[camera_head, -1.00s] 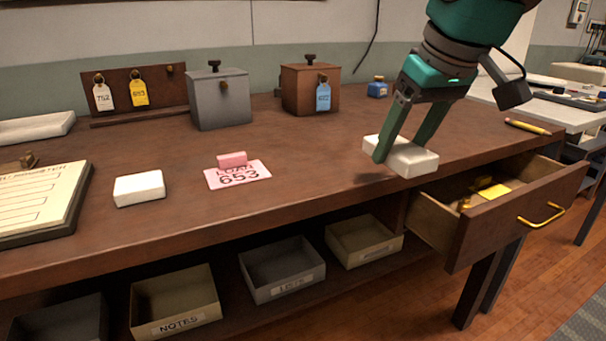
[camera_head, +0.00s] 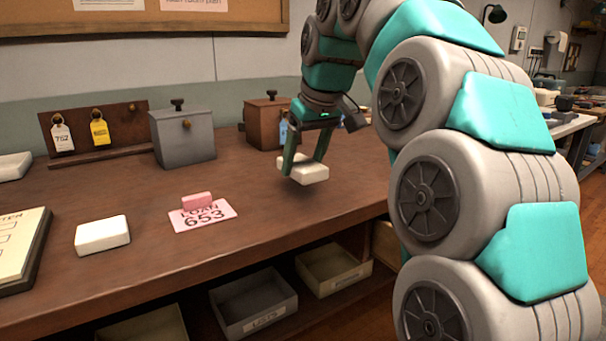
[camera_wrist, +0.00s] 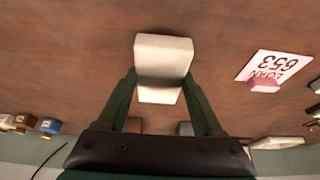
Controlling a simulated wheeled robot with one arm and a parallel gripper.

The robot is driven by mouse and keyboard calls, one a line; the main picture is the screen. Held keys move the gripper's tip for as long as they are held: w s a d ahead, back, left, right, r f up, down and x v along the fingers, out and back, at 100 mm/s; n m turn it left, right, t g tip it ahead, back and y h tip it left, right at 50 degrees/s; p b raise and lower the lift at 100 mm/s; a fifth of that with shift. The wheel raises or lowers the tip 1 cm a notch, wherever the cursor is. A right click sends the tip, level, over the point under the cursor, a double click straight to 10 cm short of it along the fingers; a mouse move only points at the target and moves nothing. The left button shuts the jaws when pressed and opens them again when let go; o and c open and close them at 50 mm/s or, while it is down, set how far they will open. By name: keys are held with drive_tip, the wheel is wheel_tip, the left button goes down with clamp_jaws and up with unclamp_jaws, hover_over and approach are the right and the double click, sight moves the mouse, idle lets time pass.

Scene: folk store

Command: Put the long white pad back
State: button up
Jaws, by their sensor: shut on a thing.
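The long white pad (camera_head: 308,174) is a pale block between the fingers of my gripper (camera_head: 303,167), which is shut on it over the right part of the brown counter. In the wrist view the pad (camera_wrist: 163,62) sits between the two green fingers of the gripper (camera_wrist: 163,85). I cannot tell whether its underside touches the wood. A shorter white pad (camera_head: 102,235) lies on the counter at the left. My arm hides the counter's right end and whatever is there.
A pink block (camera_head: 197,201) rests on the pink LOAN 653 card (camera_head: 205,217). A grey box (camera_head: 184,138), a brown box (camera_head: 262,124) and a key board (camera_head: 92,130) stand along the back. Bins (camera_head: 253,303) sit below.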

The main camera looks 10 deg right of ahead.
sight(306, 164)
drive_tip(key=shift+f, duration=1.7)
drive_tip(key=shift+f, duration=0.15)
drive_tip(key=o, duration=1.2)
drive_tip(key=shift+s+r, duration=0.1)
drive_tip(key=shift+r, duration=0.55)
drive_tip(key=v, duration=0.6)
drive_tip(key=shift+s+d+r, duration=0.1)
drive_tip(key=p+v, duration=0.1)
drive_tip(key=v, duration=0.2)
drive_tip(key=shift+p+v, duration=0.7)
drive_tip(key=shift+v, duration=0.1)
